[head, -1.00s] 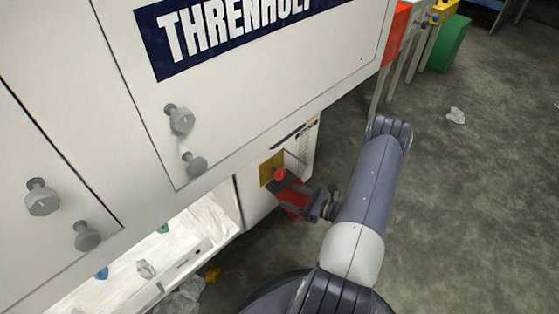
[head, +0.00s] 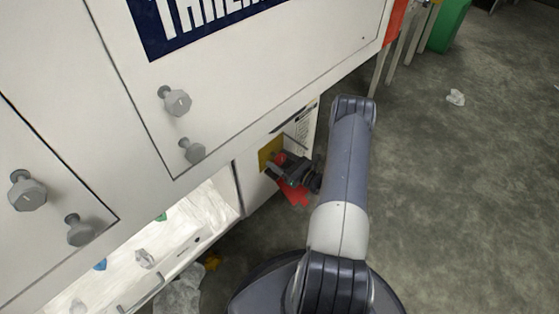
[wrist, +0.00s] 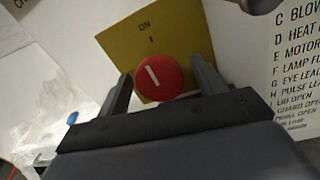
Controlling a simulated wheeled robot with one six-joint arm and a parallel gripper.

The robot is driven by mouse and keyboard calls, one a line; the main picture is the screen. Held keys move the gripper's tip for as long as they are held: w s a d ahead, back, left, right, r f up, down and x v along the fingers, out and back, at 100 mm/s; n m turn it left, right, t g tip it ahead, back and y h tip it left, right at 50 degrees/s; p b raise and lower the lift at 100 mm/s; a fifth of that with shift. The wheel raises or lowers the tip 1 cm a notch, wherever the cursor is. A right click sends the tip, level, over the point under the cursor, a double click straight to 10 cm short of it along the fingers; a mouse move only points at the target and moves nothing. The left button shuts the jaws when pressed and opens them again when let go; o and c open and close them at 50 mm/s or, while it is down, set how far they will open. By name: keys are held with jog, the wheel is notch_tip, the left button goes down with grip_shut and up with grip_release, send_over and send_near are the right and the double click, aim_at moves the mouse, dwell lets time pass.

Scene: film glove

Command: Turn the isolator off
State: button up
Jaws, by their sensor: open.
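The isolator is a round red knob (wrist: 158,77) with a white line mark, on a yellow plate (wrist: 130,42) printed "ON" above it. In the head view the knob (head: 281,158) and the yellow plate (head: 269,151) are on the white machine's lower panel. My gripper (wrist: 163,84) is open, with one finger on each side of the knob in the wrist view. Whether the fingers touch the knob cannot be told. The white mark is tilted slightly from upright relative to the picture. In the head view my gripper (head: 287,166) partly covers the knob.
A printed list label (wrist: 294,70) is right of the plate. The white machine cabinet (head: 250,60) has grey knobs (head: 175,101) above. An open lit bay (head: 190,225) with scraps lies left. Grey floor to the right is mostly clear.

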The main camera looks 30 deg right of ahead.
jog(key=shift+w+a, duration=0.15)
jog(key=shift+w, duration=0.15)
jog(key=shift+c, duration=0.4)
jog(key=c, duration=0.9)
